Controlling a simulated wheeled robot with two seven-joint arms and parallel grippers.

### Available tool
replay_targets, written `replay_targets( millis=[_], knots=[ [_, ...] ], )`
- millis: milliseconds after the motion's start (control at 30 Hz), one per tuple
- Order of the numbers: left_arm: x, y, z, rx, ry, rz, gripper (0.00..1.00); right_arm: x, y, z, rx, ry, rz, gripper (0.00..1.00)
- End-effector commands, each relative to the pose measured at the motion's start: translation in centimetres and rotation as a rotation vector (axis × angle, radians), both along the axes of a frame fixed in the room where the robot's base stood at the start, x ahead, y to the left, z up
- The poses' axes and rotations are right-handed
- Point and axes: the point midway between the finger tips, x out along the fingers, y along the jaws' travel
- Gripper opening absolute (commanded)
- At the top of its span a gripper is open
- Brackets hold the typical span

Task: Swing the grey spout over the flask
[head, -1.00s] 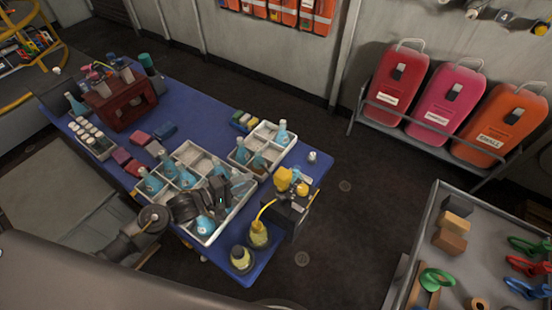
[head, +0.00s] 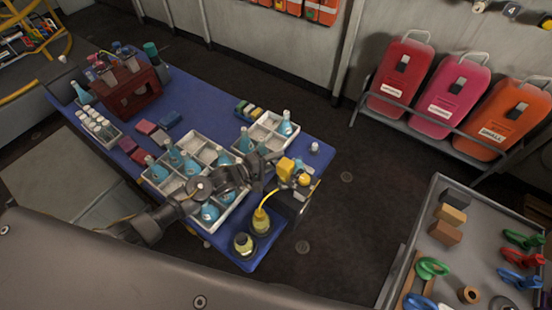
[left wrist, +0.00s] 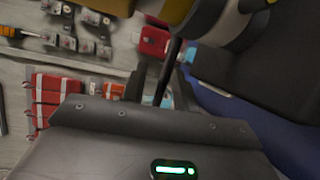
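A dispenser with a yellow head (head: 286,169) and a dark body (head: 290,204) stands at the right end of the blue table. A thin yellow tube (head: 268,197) curves from it down to a flask with yellow liquid (head: 261,222). A second yellow flask (head: 243,244) stands nearer the front. My left gripper (head: 268,162) is beside the yellow head, to its left. In the left wrist view a dark grey rod (left wrist: 170,65), possibly the spout, runs between the fingers (left wrist: 160,88), which look apart. Contact is unclear. My right gripper is not in view.
White divided trays (head: 219,153) with blue bottles lie under and left of my left arm. A small white-topped item (head: 314,148) stands behind the dispenser. A grey bench (head: 405,262) with coloured tools is at the right, beyond open floor (head: 340,225).

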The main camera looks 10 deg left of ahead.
Motion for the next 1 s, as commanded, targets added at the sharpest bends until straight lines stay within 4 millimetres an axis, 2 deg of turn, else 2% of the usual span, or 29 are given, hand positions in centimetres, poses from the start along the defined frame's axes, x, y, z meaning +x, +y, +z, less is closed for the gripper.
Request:
replay_targets(
  millis=[300,533,1000],
  knots=[
    [0.17,-0.16,-0.08,0.001,0.0,0.0,0.29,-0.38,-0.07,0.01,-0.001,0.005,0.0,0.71],
    [0.17,-0.14,-0.08,0.001,0.0,0.0,0.0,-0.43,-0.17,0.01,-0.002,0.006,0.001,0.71],
    [0.28,-0.23,-0.14,0.001,0.0,-0.019,0.0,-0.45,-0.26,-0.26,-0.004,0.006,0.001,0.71]
  ],
)
